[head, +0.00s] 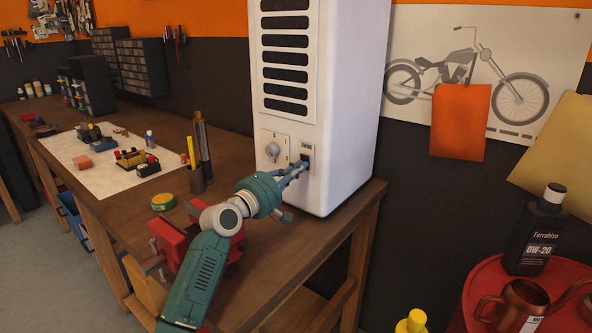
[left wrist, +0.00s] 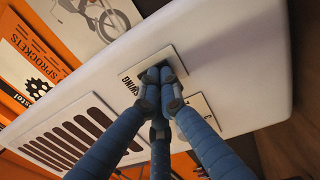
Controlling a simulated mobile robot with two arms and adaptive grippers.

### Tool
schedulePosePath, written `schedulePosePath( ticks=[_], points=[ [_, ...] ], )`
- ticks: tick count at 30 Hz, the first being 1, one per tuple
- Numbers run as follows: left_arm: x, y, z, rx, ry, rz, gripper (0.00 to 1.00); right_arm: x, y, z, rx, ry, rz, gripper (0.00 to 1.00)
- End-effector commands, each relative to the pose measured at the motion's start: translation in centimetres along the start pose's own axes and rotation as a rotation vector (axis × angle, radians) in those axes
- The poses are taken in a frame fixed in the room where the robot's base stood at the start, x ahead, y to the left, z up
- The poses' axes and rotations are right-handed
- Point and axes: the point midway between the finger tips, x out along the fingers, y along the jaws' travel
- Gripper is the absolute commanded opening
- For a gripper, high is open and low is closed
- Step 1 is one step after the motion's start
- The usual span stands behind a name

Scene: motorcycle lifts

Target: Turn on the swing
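A tall white appliance (head: 345,100) stands on the wooden workbench. Its front has dark vent slots, a round knob (head: 272,149) on a pale plate, and a small dark switch (head: 306,150) on another plate to the right. In the left wrist view the switch plate (left wrist: 131,84) carries the word "SWING". My left gripper (head: 302,166) reaches to this switch with its blue fingertips drawn together. In the left wrist view the fingertips (left wrist: 160,82) cover the switch, so its position and whether they touch it cannot be told. My right gripper is out of view.
A red vise (head: 172,240) sits on the bench below my left arm. A red round table (head: 490,280) with an oil bottle (head: 537,235) is at the lower right.

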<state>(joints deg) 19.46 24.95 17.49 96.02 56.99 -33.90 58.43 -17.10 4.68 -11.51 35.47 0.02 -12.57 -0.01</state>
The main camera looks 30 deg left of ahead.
Motion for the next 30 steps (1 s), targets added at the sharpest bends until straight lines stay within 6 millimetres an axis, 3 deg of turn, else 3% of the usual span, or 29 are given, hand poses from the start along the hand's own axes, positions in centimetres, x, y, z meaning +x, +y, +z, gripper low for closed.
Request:
schedulePosePath(
  ticks=[9, 14, 19, 28, 30],
  points=[
    [0.0, 7.1, -0.1, 0.005, 0.004, 0.032, 0.0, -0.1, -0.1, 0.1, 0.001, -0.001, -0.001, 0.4],
    [0.1, 9.3, -0.1, 0.003, 0.003, 0.024, 0.0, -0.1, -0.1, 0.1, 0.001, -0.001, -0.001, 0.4],
    [0.1, 10.4, -0.1, 0.001, 0.003, 0.018, 0.0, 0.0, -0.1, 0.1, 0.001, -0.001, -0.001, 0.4],
    [0.1, 10.3, -0.1, 0.0, 0.003, 0.014, 0.0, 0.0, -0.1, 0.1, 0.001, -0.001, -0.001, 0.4],
    [0.1, 10.3, -0.1, 0.0, 0.003, 0.014, 0.0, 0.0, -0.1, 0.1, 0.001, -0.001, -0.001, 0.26]
  ],
)
